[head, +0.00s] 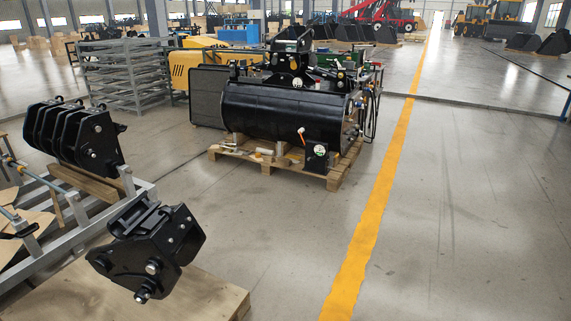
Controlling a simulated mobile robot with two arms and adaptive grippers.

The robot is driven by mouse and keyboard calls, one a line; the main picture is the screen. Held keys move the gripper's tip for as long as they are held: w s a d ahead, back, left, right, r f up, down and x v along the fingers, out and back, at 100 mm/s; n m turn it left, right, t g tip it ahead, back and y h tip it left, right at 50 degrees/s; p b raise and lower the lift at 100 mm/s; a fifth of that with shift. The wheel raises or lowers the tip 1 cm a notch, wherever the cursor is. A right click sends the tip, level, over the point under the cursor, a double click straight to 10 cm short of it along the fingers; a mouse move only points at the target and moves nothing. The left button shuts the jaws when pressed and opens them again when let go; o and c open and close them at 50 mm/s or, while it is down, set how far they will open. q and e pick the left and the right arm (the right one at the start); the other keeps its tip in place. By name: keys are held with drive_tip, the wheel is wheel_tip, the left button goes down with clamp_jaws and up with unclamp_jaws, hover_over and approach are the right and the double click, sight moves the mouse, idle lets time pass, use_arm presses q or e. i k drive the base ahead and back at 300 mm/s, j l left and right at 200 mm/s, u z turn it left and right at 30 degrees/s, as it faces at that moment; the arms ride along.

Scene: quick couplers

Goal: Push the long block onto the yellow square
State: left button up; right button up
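I see no long block and no yellow square in the head view. The only yellow floor marking is a long painted line (372,215) running from the bottom middle toward the far end of the hall. Neither my left nor my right gripper shows in this view, so I cannot see whether they are open or shut.
A black coupler (150,252) sits on a wooden board (215,299) at lower left, beside a grey metal frame (75,237). A black bucket attachment (285,108) rests on a pallet (334,181). The concrete floor (470,200) right of the line is clear.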

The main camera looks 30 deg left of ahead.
sight(281, 161)
drive_tip(key=i+j+u, duration=0.1)
drive_tip(key=i+j, duration=0.15)
drive_tip(key=i, duration=0.35)
drive_tip(key=i+j+u, duration=0.1)
drive_tip(key=i, duration=0.5)
drive_tip(key=i+j+u, duration=0.15)
drive_tip(key=i, duration=0.5)
drive_tip(key=i+u, duration=0.15)
drive_tip(key=i, duration=0.3)
drive_tip(key=i+u, duration=0.15)
drive_tip(key=i, duration=0.35)
drive_tip(key=i+l+u, duration=0.15)
drive_tip(key=i, duration=0.3)
drive_tip(key=i+l+u, duration=0.15)
drive_tip(key=i, duration=0.35)
drive_tip(key=i+l+u, duration=0.15)
drive_tip(key=i, duration=0.3)
drive_tip(key=i+j+u, duration=0.1)
drive_tip(key=i+u, duration=0.35)
drive_tip(key=i, duration=0.35)
drive_tip(key=i+l+u, duration=0.15)
drive_tip(key=i+u, duration=0.3)
drive_tip(key=i, duration=0.4)
